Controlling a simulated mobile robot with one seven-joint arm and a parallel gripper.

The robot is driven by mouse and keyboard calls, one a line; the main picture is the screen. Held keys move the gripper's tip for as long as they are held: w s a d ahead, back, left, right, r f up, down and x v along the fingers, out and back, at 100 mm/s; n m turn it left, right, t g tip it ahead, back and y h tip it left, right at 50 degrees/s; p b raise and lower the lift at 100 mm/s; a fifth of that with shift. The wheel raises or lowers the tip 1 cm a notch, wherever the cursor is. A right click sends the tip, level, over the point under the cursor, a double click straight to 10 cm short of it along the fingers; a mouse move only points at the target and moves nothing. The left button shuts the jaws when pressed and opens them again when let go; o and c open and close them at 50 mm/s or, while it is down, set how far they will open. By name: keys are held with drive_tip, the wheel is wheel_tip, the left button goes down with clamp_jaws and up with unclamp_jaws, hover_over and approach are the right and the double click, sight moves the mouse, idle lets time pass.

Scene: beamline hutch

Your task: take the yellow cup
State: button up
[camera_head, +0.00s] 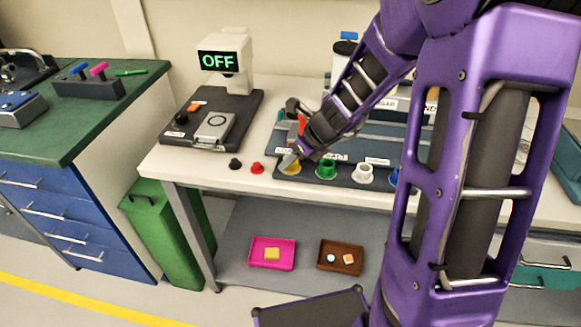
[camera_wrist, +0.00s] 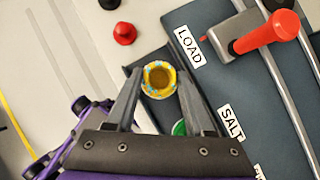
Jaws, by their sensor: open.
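The yellow cup (camera_wrist: 146,91) shows in the wrist view, seen from above, with a yellow rim, pale blue marks and a brown inside. It stands at the end of a dark strip on the bench. My gripper (camera_wrist: 158,62) is open, with one finger on each side of the cup in the picture; I cannot tell whether they touch it. In the head view the yellow cup (camera_head: 290,170) is partly hidden by my gripper (camera_head: 290,160), which reaches down over it from the upper right.
A green cup (camera_head: 326,169) and a white cup (camera_head: 362,173) stand to the right on the strip. Red (camera_head: 257,168) and black (camera_head: 235,164) small pieces stand to the left. A red-handled lever (camera_wrist: 268,32) and rails are close by. The bench's front left is clear.

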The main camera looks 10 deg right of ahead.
clamp_jaws()
